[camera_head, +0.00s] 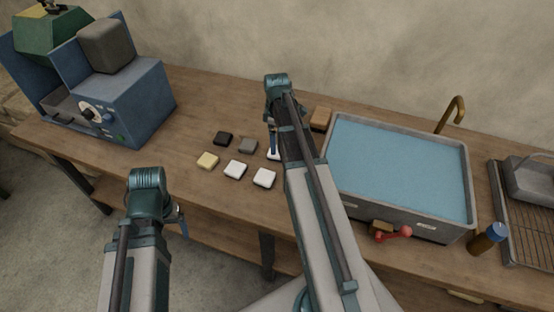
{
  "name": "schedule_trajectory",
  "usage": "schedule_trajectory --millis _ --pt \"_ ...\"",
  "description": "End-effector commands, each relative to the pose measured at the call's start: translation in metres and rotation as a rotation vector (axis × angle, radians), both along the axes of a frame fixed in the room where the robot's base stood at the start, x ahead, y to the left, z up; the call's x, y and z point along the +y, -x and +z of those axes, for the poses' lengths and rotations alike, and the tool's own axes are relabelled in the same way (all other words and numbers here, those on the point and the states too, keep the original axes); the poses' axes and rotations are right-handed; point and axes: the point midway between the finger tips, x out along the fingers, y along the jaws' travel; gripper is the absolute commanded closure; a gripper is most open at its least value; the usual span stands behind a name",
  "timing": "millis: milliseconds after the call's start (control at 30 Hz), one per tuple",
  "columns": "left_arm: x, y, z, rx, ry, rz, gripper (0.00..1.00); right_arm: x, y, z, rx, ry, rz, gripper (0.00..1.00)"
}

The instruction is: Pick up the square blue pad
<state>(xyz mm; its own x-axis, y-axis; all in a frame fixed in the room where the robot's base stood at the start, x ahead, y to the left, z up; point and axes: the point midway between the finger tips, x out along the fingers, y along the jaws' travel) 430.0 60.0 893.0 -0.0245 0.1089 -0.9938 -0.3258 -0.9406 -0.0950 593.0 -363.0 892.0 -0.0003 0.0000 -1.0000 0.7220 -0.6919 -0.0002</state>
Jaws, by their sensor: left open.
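Several small square pads lie in two rows on the wooden table: a black pad (223,138), a grey pad (247,146), a yellow pad (207,160), a white pad (235,169) and another white pad (264,177). A pale pad (272,154) is mostly hidden behind my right arm. I cannot make out a blue pad among them. My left gripper (181,220) is open and empty at the table's front edge, apart from the pads. My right gripper (272,143) points down beside the grey pad and the pale pad; its fingers are too small to read.
A grey basin of blue water (400,165) stands right of the pads, with a brown block (320,119) at its back left. A blue machine (120,105) stands at the left. A red-handled tool (393,234), a bottle (487,239) and a rack (530,225) are at the right.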

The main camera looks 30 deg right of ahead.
Motion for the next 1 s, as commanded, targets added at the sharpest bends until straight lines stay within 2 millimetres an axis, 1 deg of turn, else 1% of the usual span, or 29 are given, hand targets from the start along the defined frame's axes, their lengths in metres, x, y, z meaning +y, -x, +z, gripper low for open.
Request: schedule_trajectory --millis 33,200,333,700,800,1000 --pt "0.0 0.0 -0.004 0.0 0.0 0.0 0.12 0.0 0.0 -0.004 0.0 0.0 0.0 0.0" --pt "0.0 0.0 -0.003 0.0 0.0 0.0 0.12 0.0 0.0 -0.003 0.0 0.0 0.0 0.0" --pt "0.0 0.0 -0.011 0.0 0.0 0.0 0.12 -0.001 0.0 -0.011 0.0 0.0 0.0 0.0" --pt "0.0 0.0 -0.053 0.0 0.0 0.0 0.12 -0.003 -0.001 -0.053 0.0 0.0 0.0 0.0" --pt "0.0 0.0 -0.056 0.0 0.0 0.0 0.12 -0.003 -0.001 -0.056 0.0 0.0 0.0 0.0" --pt "0.0 0.0 -0.054 0.0 0.0 0.0 0.12 -0.003 -0.001 -0.054 0.0 0.0 0.0 0.0"
